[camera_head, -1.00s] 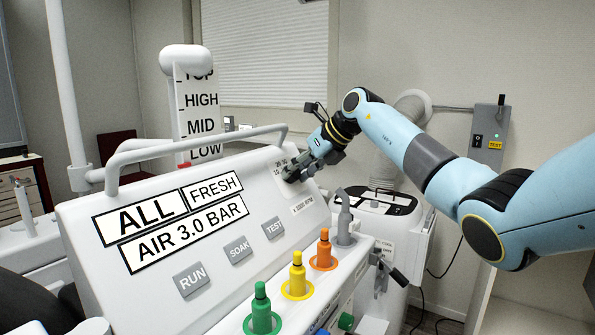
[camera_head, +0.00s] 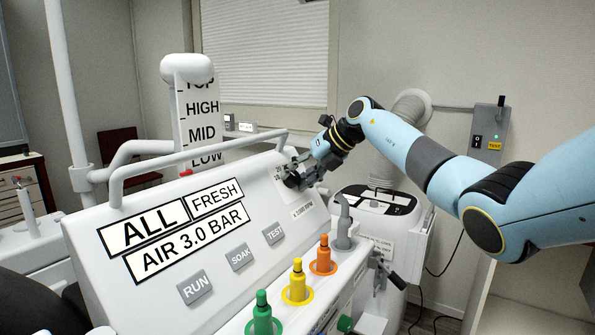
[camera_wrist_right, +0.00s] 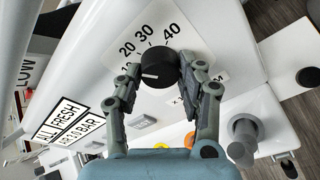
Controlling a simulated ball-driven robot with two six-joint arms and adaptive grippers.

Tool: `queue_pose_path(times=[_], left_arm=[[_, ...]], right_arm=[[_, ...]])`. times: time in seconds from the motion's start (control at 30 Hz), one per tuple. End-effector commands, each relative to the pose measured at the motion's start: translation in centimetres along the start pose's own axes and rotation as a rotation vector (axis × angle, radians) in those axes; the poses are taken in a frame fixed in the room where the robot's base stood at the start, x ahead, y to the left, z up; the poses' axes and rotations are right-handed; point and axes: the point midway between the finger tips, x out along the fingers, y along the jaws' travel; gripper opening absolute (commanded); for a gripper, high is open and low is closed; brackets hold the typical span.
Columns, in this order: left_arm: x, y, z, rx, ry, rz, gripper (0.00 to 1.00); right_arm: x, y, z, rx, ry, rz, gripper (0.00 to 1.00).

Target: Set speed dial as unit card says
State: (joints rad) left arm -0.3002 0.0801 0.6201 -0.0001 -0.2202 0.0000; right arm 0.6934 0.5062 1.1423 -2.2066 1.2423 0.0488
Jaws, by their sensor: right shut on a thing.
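The speed dial is a round black knob (camera_wrist_right: 157,70) with a white mark, on a white scale plate (camera_wrist_right: 178,22) reading 20, 30 and 40 in the right wrist view. The mark lies on the knob's left part; the number it points at is unclear. My right gripper (camera_head: 294,180) is shut on the knob, one finger on each side, and hides most of it in the head view. Large cards on the sloped panel read ALL (camera_head: 143,225), FRESH (camera_head: 217,195) and AIR 3.0 BAR (camera_head: 190,243). I cannot tell whether one is the unit card. My left gripper is out of view.
Grey RUN (camera_head: 195,287), SOAK (camera_head: 240,257) and TEST (camera_head: 274,233) buttons sit lower on the panel. Green (camera_head: 262,315), yellow (camera_head: 298,281) and orange (camera_head: 323,255) plugs stand along its front ledge. A white rail (camera_head: 200,157) runs along its top edge.

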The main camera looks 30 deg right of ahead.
Motion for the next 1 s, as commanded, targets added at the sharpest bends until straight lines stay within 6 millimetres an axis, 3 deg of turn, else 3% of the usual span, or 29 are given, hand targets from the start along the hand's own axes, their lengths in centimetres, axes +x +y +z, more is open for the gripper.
queue_pose_path(times=[0.4,0.93,0.97,1.0], left_arm=[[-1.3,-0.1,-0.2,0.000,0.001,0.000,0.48],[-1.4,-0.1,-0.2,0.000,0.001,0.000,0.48],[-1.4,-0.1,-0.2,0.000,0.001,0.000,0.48],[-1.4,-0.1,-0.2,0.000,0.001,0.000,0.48]], right_arm=[[-0.1,0.0,0.1,0.194,0.007,0.034,0.06],[0.0,-0.1,0.0,0.221,0.008,0.038,0.06],[0.0,-0.1,0.0,0.221,0.008,0.038,0.40],[0.0,-0.1,0.0,0.221,0.008,0.038,0.45]])
